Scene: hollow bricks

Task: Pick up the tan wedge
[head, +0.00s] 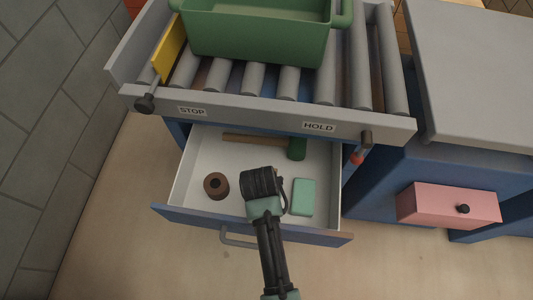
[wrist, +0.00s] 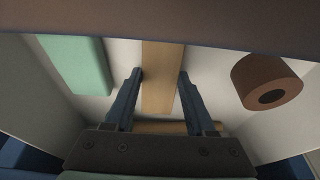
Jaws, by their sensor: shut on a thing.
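The tan wedge (wrist: 158,80) shows in the wrist view as a flat tan strip between my fingertips. My gripper (wrist: 160,75) is shut on it, with one finger against each long side. In the head view my gripper (head: 262,183) is down inside the open drawer (head: 190,175), and it hides the wedge. I cannot tell whether the wedge touches the drawer floor.
A mint block (head: 303,197) lies close to the right of my gripper, and a brown ring (head: 216,186) lies to the left. Above stands a roller bench (head: 250,107) with a green crate (head: 258,40).

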